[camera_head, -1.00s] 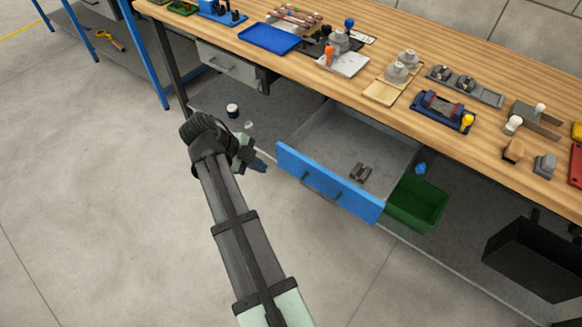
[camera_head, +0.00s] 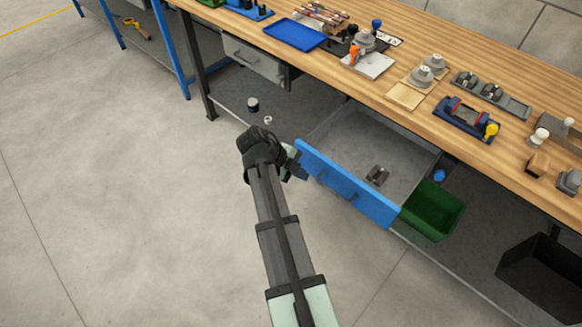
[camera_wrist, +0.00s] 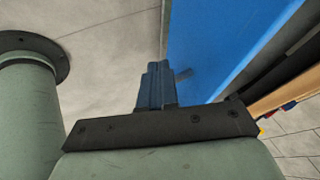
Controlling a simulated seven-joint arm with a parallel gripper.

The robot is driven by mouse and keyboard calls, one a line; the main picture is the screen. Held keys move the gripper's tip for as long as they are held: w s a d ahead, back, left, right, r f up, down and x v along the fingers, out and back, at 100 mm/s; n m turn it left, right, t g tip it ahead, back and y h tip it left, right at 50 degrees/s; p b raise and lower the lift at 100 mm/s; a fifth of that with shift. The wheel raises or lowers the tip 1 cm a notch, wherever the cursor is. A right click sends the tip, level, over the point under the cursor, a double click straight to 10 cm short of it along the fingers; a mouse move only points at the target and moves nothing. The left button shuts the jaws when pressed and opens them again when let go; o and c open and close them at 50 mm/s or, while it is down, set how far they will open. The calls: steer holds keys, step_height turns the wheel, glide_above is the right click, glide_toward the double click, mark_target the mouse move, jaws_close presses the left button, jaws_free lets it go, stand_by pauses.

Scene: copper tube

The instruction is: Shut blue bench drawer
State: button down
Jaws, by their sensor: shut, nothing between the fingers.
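The blue bench drawer (camera_head: 345,186) stands pulled out from under the wooden bench, its blue front facing me, with a dark bar handle. A small dark metal part (camera_head: 377,175) lies inside it. My gripper (camera_head: 296,165) is at the left end of the blue front, partly hidden by my wrist. In the wrist view my shut, empty fingers (camera_wrist: 156,86) point toward the blue drawer front (camera_wrist: 215,45), close to its face. I cannot tell whether they touch it.
A green bin (camera_head: 432,211) stands on the lower shelf, just right of the drawer. A grey closed drawer (camera_head: 252,58) is further left under the bench. The wooden benchtop (camera_head: 400,68) holds trays, fixtures and tools. The floor in front is clear.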

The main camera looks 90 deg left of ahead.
steer(key=shift+w+a+r, duration=0.1)
steer(key=shift+w+a, duration=1.1)
steer(key=shift+a, duration=0.15)
glide_above(348, 140)
steer(key=shift+a, duration=0.15)
